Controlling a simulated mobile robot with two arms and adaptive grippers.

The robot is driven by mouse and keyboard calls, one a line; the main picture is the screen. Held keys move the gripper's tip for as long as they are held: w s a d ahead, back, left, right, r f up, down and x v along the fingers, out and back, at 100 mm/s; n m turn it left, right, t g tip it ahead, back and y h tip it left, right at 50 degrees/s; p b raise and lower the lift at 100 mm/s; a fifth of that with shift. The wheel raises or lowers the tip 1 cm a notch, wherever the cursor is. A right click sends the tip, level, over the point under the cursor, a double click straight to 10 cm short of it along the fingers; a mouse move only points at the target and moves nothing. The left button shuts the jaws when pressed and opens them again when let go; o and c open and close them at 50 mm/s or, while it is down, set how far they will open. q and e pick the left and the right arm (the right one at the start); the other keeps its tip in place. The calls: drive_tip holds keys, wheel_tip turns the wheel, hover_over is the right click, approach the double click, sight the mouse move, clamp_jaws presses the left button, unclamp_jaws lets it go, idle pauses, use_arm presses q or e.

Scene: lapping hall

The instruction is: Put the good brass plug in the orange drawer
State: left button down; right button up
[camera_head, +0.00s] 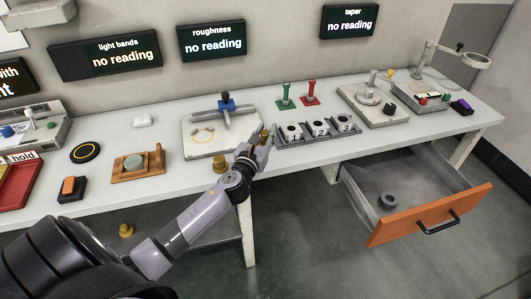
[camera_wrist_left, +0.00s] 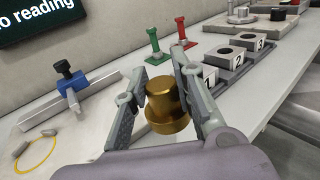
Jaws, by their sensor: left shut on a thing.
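My left gripper (camera_head: 262,146) is over the bench, left of the numbered blocks. Another brass piece (camera_head: 220,163) sits at the bench's front edge, left of my wrist, and one more (camera_head: 126,230) lies lower, below the bench top. The orange drawer (camera_head: 430,215) stands pulled open at the right under the bench, with a dark grey ring-like piece (camera_head: 388,200) inside. My right gripper is not in view.
A tray of numbered blocks (camera_head: 318,128) with round holes is just right of my gripper. Green (camera_head: 285,96) and red (camera_head: 310,94) upright stands are behind it. A plate with a blue clamp (camera_head: 228,106) is behind left. The drawer floor is mostly free.

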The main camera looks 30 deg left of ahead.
use_arm(q)
drive_tip(key=shift+f+b, duration=1.2)
drive_tip(key=shift+f, duration=1.8)
drive_tip(key=shift+f, duration=0.2)
drive_tip(key=c, duration=1.3)
unclamp_jaws()
drive_tip(key=shift+c, duration=0.2)
drive_tip(key=b+v, duration=0.2)
drive_tip(key=v, duration=1.5)
drive_tip(key=shift+s+d+b, duration=0.15)
drive_tip(key=shift+s+b, duration=0.1)
drive_tip(key=shift+b, duration=0.1)
